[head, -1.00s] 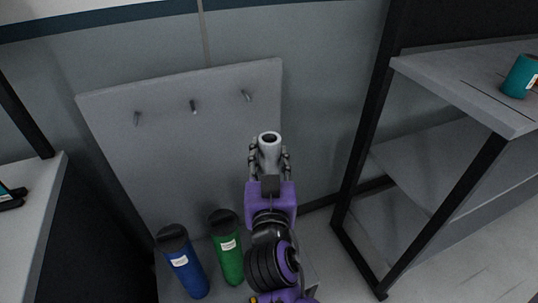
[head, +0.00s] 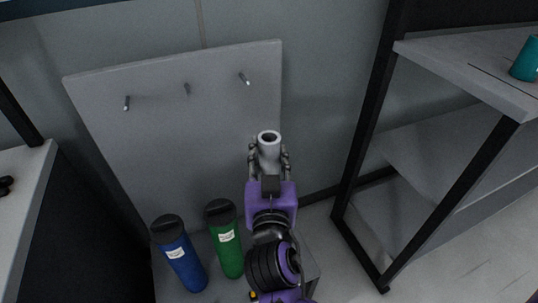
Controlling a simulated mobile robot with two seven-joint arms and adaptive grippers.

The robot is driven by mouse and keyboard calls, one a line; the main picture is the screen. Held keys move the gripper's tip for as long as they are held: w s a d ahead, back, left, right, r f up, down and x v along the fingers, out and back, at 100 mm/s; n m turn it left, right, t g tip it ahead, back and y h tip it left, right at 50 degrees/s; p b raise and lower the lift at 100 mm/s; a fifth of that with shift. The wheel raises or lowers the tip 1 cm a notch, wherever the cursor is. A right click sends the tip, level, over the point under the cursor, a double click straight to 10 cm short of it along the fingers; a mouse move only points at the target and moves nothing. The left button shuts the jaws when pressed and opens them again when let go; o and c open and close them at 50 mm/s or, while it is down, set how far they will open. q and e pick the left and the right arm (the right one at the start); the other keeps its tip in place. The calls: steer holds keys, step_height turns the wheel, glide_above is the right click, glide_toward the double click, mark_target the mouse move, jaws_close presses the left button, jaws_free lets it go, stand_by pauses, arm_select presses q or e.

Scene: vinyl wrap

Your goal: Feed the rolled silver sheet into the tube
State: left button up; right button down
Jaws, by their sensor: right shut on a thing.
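The rolled silver sheet (head: 268,143) is a short grey-white roll with a dark hole in its upper end. My right gripper (head: 269,160) is shut on it, one finger on each side, and holds it in front of the grey peg board. A blue tube (head: 181,262) with a black top and a white label stands at the lower left. A green tube (head: 228,251) with a black top and a white label stands to its right. Both tubes are apart from the roll and tilt a little in the view. I cannot tell whether their tops are open. My left gripper is not in view.
The grey board (head: 160,150) with 3 pegs stands behind the tubes. A dark-framed shelf (head: 470,75) stands at the right, with a teal object (head: 526,60) on top. A grey-topped table (head: 22,190) is at the left edge.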

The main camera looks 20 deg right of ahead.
steer(key=c, duration=1.1)
jaws_free()
step_height(320, 180, up, 10)
steer(key=shift+r, duration=0.1)
